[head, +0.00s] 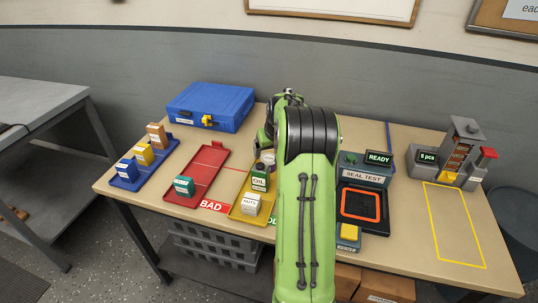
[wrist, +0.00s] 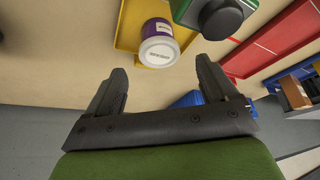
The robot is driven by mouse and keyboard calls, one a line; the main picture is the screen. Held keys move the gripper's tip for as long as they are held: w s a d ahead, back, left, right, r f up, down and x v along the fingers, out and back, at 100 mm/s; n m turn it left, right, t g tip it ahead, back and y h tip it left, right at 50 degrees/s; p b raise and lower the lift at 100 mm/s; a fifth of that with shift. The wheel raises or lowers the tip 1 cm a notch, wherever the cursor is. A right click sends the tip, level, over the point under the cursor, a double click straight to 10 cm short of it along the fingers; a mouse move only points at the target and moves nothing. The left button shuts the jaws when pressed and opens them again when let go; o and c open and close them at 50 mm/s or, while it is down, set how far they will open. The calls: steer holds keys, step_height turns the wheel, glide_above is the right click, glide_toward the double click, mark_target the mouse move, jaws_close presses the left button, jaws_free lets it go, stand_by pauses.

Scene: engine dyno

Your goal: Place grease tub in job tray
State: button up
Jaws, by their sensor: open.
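The tub that looks like the grease tub (wrist: 159,45) is purple with a white lid and stands upright in the yellow tray (wrist: 128,35), at its far end. In the head view only a bit of its pale lid (head: 268,157) seems to show beside my arm. The yellow tray (head: 236,213) also holds a green oil can (head: 260,178) and a white nuts box (head: 251,204). My gripper (wrist: 161,72) is open and empty, its fingertips short of the tub and apart from it. In the head view my arm mostly hides the gripper. I cannot read which tray is the job tray.
A red tray (head: 218,158) by the BAD label holds a green box (head: 184,186). A blue tray (head: 166,151) with several small boxes lies farther left. A blue case (head: 210,105) stands behind. The seal test unit (head: 364,180) and a dispenser (head: 459,155) stand right.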

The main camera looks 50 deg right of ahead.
steer(key=p+v, duration=0.1)
steer(key=v, duration=0.5)
steer(key=s+a+r+n, duration=0.1)
steer(key=s+a+r, duration=0.15)
steer(key=a, duration=0.55)
steer(key=s+a+r+n, duration=0.1)
steer(key=a+r, duration=0.3)
steer(key=a, duration=0.4)
steer(key=s+a+r+n, duration=0.15)
steer(key=a+r, duration=0.25)
steer(key=a, duration=0.4)
steer(key=s+a+f+n+y, duration=0.1)
steer(key=s+a, duration=0.4)
steer(key=s, duration=0.3)
steer(key=s+a+f+n+t+y, duration=0.1)
steer(key=s+a+f, duration=0.1)
steer(key=s+a, duration=0.4)
steer(key=s, duration=0.3)
